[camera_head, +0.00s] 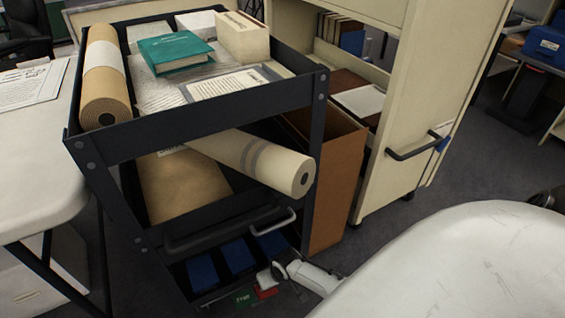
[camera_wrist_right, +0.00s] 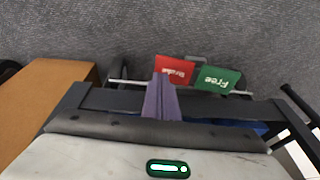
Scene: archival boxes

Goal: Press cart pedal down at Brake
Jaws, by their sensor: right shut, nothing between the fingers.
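The dark cart (camera_head: 200,130) stands in the middle of the head view, with its pedals low at its near end. The red Brake pedal (camera_head: 266,292) and the green Free pedal (camera_head: 243,297) sit side by side near the floor. In the right wrist view the red pedal (camera_wrist_right: 174,69) is left of the green one (camera_wrist_right: 217,79), with the lettering upside down. My right gripper (camera_wrist_right: 163,78) is shut and empty, its tips overlapping the red pedal's lower left edge in that view. I cannot tell whether they touch. My left gripper is not in view.
The cart carries rolls, a green book (camera_head: 175,52) and papers. A brown upright box (camera_head: 333,185) and a cream shelf unit (camera_head: 420,100) stand to its right. A white table (camera_head: 35,190) is at left. Grey floor (camera_wrist_right: 230,30) lies beyond the pedals in the wrist view.

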